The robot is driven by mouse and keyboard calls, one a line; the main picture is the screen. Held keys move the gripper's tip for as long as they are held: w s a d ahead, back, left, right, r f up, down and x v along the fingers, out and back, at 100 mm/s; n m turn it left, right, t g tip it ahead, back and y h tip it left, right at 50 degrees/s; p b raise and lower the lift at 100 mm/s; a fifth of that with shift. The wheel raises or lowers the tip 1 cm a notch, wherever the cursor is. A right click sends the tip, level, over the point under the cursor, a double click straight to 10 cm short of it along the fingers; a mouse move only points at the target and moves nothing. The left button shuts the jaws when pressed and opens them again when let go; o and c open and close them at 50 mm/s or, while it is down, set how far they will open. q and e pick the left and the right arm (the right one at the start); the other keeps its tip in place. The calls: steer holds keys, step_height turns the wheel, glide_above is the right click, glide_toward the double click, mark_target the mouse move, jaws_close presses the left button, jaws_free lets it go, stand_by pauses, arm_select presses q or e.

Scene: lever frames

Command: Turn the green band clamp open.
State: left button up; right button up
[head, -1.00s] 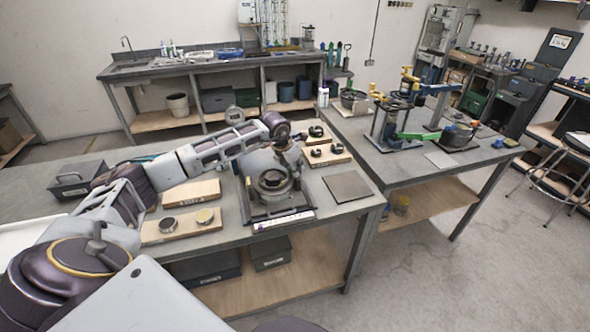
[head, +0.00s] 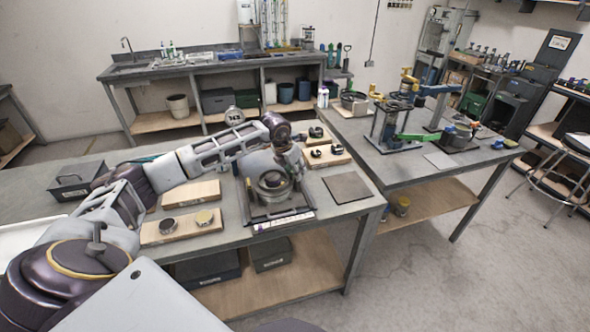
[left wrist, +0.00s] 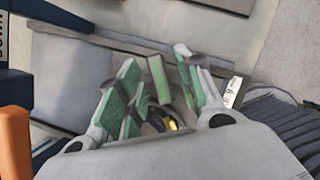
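In the head view a round metal vessel (head: 272,183) sits in a dark frame with a white label strip (head: 284,220) on the near table. My left gripper (head: 297,172) reaches down at the right side of the vessel. In the left wrist view a short green bar (left wrist: 158,80) stands between the spread, green-padded fingers of my left gripper (left wrist: 160,66), with a gap on both sides. It looks like the clamp's handle. The rest of the band clamp is hidden or too small to tell. My right gripper is out of view.
Wooden boards with dark round parts (head: 326,153) and round lids (head: 204,217) lie beside the frame. A grey flat plate (head: 347,187) lies to its right. The right table holds another fixture with a green handle (head: 418,136).

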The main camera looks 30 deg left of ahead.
arm_select(q)
steer(key=shift+r, duration=0.1)
steer(key=v, duration=1.1)
steer(key=shift+r, duration=0.35)
steer(key=shift+s, duration=0.1)
